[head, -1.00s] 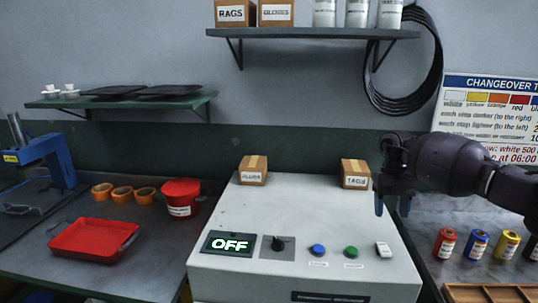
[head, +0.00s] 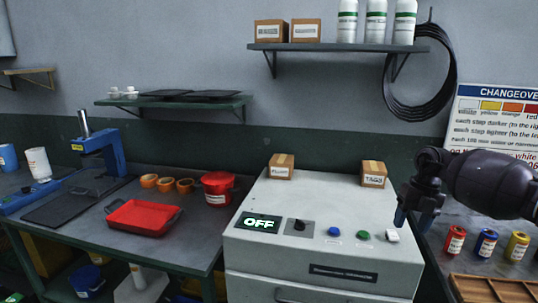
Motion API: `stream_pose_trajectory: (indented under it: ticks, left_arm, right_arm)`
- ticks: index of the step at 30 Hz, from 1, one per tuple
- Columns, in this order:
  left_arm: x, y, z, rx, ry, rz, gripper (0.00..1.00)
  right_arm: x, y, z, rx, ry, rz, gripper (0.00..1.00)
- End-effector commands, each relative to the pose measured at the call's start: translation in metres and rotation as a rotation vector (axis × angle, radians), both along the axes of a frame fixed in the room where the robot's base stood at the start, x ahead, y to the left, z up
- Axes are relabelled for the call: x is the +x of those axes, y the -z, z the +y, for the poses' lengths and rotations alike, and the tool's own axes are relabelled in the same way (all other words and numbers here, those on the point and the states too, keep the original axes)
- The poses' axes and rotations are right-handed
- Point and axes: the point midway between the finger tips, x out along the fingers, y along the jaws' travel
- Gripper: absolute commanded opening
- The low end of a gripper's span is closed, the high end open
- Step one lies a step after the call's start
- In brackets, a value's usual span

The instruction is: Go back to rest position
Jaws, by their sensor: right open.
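My right gripper (head: 418,218) is at the right of the head view, its arm coming in from the right edge. It is open, empty and points down, in front of the gap between the control cabinet and the bench with the small cans. The pale control cabinet (head: 262,270) shows a lit display (head: 258,223) reading OFF, a black knob (head: 299,226), a blue button (head: 334,231), a green button (head: 363,235) and a white switch (head: 392,235). My left gripper is not in view.
Boxes labelled Fuses (head: 281,167) and Tags (head: 373,174) stand on the cabinet. Left are a red tray (head: 143,218), a red bucket (head: 217,188), orange rolls (head: 166,184) and a blue press (head: 100,150). Right are cans (head: 487,243) and a wooden tray (head: 495,291).

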Motion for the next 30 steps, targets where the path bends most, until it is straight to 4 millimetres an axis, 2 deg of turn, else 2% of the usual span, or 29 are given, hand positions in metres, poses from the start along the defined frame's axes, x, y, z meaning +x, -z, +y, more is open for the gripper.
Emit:
stream_pose_trajectory:
  ticks: [2, 5, 9, 15, 18, 21, 23, 26, 30]
  left_arm:
    - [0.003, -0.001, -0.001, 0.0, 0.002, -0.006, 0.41]
    - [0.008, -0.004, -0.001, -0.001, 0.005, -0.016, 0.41]
    - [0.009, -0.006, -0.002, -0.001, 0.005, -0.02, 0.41]
    - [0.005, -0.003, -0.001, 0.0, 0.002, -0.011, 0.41]
    - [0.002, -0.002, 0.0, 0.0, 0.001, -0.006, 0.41]
    - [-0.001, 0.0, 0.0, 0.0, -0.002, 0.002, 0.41]
    - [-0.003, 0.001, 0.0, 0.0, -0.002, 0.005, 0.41]
    - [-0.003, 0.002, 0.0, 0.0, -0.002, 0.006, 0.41]
    - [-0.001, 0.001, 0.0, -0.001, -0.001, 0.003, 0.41]
  right_arm:
    - [0.01, -0.003, 0.019, 0.083, -0.022, -0.077, 0.57]
    - [0.024, -0.019, 0.051, 0.216, -0.048, -0.201, 0.57]
    - [0.041, -0.054, 0.119, 0.467, -0.08, -0.388, 0.57]
    - [0.039, -0.082, 0.206, 0.868, -0.008, -0.562, 0.57]
    - [0.032, -0.088, 0.235, 1.061, 0.099, -0.607, 0.57]
    - [0.022, -0.087, 0.253, 1.24, 0.26, -0.62, 0.57]
    - [0.017, -0.082, 0.257, 1.328, 0.374, -0.615, 0.57]
    - [0.009, -0.069, 0.256, 1.438, 0.574, -0.59, 0.57]
    - [-0.006, -0.04, 0.244, 1.53, 0.861, -0.523, 0.57]
